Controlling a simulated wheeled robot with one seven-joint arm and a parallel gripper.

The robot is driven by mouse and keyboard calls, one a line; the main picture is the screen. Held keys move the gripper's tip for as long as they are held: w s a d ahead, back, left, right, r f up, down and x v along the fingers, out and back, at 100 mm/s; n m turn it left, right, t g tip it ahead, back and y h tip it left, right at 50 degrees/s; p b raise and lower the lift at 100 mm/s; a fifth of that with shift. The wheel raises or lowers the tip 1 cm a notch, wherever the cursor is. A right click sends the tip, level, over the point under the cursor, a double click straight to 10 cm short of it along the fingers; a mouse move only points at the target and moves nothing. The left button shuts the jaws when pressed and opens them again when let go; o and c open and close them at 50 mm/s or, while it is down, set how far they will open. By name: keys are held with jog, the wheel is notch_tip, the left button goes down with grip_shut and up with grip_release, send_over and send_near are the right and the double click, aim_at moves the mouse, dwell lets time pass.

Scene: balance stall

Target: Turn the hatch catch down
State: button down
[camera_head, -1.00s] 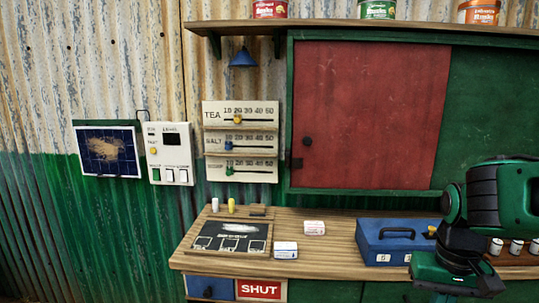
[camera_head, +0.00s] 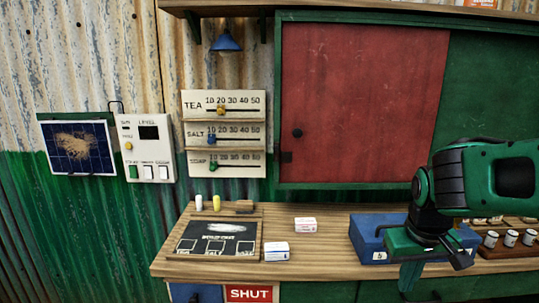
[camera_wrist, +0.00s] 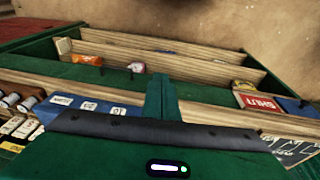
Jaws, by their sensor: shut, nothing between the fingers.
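The hatch is a red sliding panel (camera_head: 360,100) in a green frame. At its lower left edge are a round dark knob (camera_head: 298,133) and, below it, a small dark catch block (camera_head: 286,157). I cannot tell which way the catch is turned. My gripper (camera_head: 409,276) is in front of the counter, to the right of and below the catch, well apart from it, with its fingers pointing down. In the wrist view my gripper (camera_wrist: 162,97) shows its fingers together and empty. The hatch catch does not show there.
The wooden counter (camera_head: 330,235) holds a blue box (camera_head: 368,235), small white packets (camera_head: 276,251) and a chalkboard (camera_head: 215,238). Slider boards (camera_head: 223,118) and a switch panel (camera_head: 148,150) hang to the left. A SHUT sign (camera_head: 249,294) is below the counter. Air before the hatch's left side is clear.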

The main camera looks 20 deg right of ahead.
jog(key=w+r+n+t+h, duration=0.3)
jog(key=w+n+t, duration=0.25)
jog(key=w, duration=0.95)
jog(key=n+t+y, duration=0.5)
jog(key=n+t, duration=0.6)
jog(key=n, duration=0.6)
send_near(276, 153)
jog(key=s+a+r, duration=0.2)
jog(key=s+a, duration=0.1)
jog(key=a, duration=0.4)
jog(key=shift+r+m, duration=0.2)
jog(key=shift+m, duration=0.05)
jog(key=shift+w, duration=0.1)
jog(key=w, duration=1)
jog(key=shift+s+d, duration=0.2)
jog(key=shift+d, duration=0.45)
jog(key=shift+s+d, duration=0.25)
jog(key=shift+d, duration=0.35)
jog(key=shift+s+d, duration=0.2)
jog(key=shift+d, duration=0.45)
